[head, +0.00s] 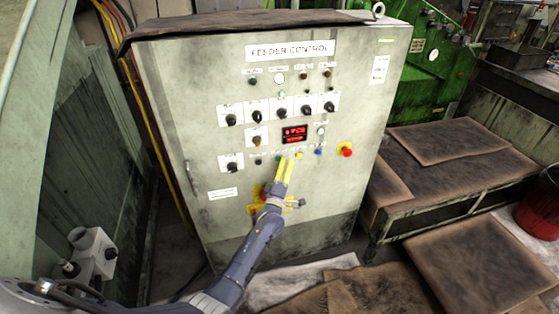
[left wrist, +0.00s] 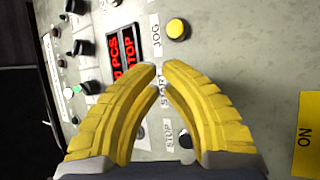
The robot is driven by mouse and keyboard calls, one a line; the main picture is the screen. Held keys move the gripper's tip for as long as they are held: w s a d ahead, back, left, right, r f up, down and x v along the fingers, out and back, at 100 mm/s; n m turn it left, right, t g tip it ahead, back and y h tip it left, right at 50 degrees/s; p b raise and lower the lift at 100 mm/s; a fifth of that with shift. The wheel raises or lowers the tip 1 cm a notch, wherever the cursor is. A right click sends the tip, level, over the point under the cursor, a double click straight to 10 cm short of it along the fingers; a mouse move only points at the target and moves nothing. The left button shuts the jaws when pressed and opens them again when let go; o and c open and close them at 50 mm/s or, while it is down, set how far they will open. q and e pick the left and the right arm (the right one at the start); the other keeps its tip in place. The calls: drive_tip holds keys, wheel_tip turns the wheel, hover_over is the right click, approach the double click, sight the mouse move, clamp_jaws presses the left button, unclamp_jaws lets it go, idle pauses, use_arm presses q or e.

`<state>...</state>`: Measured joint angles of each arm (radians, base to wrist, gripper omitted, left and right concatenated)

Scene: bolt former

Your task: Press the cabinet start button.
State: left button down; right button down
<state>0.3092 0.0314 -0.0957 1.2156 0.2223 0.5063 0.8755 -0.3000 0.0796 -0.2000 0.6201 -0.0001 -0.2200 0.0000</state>
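The grey cabinet (head: 215,125) labelled FEEDER CONTROL stands in the middle of the head view. My left gripper (head: 286,160) has its yellow fingertips at the lower button row, just left of the yellow button (head: 299,155). In the left wrist view the fingertips (left wrist: 160,68) are close together with nothing between them, and the START label (left wrist: 162,92) shows in the narrow gap behind them. The start button itself is hidden, apparently behind a finger. The yellow JOG button (left wrist: 178,29) is clear of the fingers. I cannot tell whether the fingertips touch the panel.
A red display (head: 294,134) above the row shows STOP in the wrist view. A blue button (head: 318,151) and a red emergency stop (head: 346,150) lie to the right. Dark selector knobs (head: 281,112) sit higher. A brown-topped bench (head: 435,160) stands at right.

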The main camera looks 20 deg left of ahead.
use_arm(q)
drive_tip(key=shift+w, duration=0.1)
idle(0.6)
drive_tip(key=shift+w+a, duration=0.25)
